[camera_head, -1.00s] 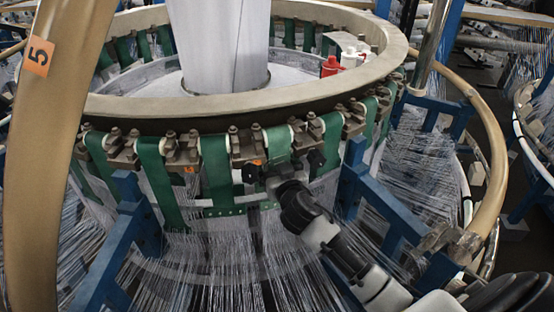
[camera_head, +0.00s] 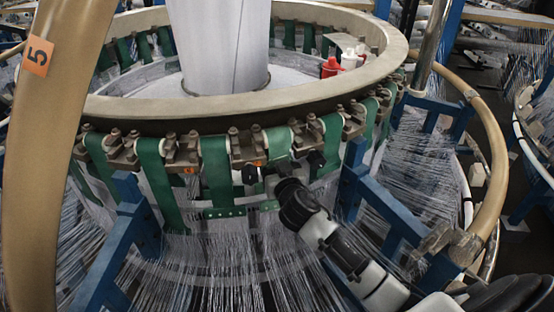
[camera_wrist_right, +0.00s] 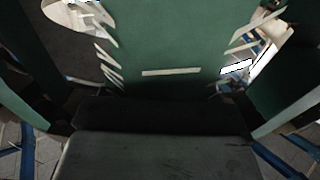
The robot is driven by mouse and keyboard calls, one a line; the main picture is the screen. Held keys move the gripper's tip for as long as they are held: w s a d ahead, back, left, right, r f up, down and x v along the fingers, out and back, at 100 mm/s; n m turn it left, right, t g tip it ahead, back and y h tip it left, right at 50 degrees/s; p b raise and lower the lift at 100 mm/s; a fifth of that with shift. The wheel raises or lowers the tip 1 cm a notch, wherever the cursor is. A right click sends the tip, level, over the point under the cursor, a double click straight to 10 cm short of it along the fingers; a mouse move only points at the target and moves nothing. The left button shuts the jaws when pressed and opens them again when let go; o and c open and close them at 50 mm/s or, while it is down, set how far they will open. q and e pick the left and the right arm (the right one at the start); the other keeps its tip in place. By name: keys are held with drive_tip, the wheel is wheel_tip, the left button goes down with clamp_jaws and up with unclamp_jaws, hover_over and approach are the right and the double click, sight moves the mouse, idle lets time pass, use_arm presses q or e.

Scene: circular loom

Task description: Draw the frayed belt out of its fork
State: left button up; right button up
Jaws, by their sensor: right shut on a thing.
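The frayed belt is a green strap (camera_head: 278,141) on the front of the ring, between metal brackets. In the right wrist view the frayed belt (camera_wrist_right: 165,35) fills the middle, with pale torn threads along both edges and a white mark across it. My right gripper (camera_head: 283,167) is in front of this belt, just below the ring, and is shut on it. The gripper's dark jaw crosses the belt at the bottom of the wrist view. A metal fork bracket (camera_head: 245,146) stands beside the belt. The gripped part is largely hidden. My left gripper is not in view.
Other green belts (camera_head: 215,170) hang on both sides. Blue frame posts (camera_head: 352,178) stand close to my right arm. Fine white threads (camera_head: 210,260) spread below. A red bottle (camera_head: 330,67) stands inside the pale ring (camera_head: 200,104). A tan hoop (camera_head: 50,150) rises at left.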

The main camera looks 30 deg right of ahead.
drive_tip(key=shift+c, duration=0.5)
drive_tip(key=shift+s, duration=0.15)
drive_tip(key=s+a, duration=0.1)
drive_tip(key=s, duration=0.5)
drive_tip(key=shift+r+p, duration=0.15)
drive_tip(key=shift+p, duration=0.3)
